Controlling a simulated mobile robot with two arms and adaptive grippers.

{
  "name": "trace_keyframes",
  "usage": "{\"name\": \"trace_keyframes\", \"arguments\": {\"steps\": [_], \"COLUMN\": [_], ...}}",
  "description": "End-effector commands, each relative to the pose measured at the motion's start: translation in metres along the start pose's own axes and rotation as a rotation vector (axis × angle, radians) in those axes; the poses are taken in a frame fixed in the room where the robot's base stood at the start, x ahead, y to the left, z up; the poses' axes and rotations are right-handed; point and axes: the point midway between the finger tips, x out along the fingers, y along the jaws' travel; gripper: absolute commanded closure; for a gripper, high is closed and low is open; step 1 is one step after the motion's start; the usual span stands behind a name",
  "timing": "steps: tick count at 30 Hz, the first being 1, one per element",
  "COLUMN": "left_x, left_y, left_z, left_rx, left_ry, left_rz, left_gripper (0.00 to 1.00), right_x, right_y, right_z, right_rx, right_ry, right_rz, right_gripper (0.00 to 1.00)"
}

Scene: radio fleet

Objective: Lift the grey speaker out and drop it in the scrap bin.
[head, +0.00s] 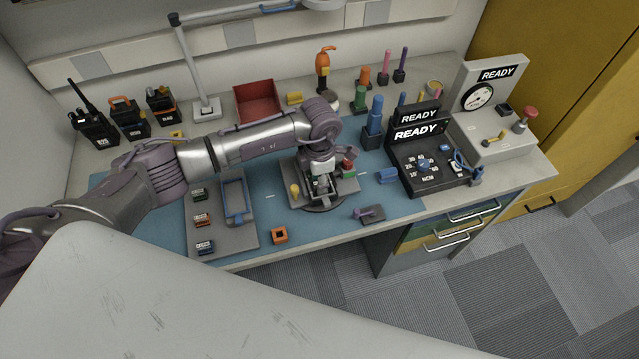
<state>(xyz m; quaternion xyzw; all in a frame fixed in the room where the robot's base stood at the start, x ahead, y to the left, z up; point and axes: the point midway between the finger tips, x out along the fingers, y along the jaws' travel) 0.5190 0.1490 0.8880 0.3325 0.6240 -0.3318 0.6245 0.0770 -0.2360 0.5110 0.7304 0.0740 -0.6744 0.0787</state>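My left gripper (322,178) points down over a grey work stand (345,192) on the blue mat. Its fingers are small and partly hidden by its own body, so I cannot tell whether they are open or shut. I cannot make out the grey speaker for certain; the gripper covers the middle of the stand. A yellow part and a red-and-green part stand on the stand beside the gripper. An open red bin (258,104), likely the scrap bin, sits at the back of the bench, behind my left forearm. My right gripper is not in view.
A grey tray (222,238) with several small modules and a blue frame lies left of the stand. An orange square part (279,236) is on the mat's front. Radios (95,128) stand back left. Upright tools and a black READY tester (430,165) stand right.

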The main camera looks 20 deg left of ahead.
Motion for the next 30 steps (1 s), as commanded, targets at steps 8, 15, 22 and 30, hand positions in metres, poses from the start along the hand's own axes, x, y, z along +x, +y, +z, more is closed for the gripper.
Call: {"name": "trace_keyframes", "arguments": {"steps": [8, 15, 22, 30], "left_x": [0.0, 0.0, -0.01, -0.047], "left_y": [0.0, 0.0, 0.001, -0.008], "left_z": [0.0, 0.0, 0.0, 0.017], "left_rx": [0.0, 0.0, 0.001, 0.006], "left_ry": [0.001, 0.001, -0.002, -0.005], "left_rz": [0.0, 0.0, 0.002, 0.002], "left_gripper": [1.0, 1.0, 1.0, 1.0], "right_x": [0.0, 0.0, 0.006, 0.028], "right_y": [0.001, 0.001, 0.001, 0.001], "right_z": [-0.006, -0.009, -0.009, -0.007], "right_rx": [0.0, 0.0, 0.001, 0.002], "right_ry": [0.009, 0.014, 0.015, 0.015], "right_rz": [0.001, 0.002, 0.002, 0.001], "right_gripper": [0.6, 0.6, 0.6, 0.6]}}
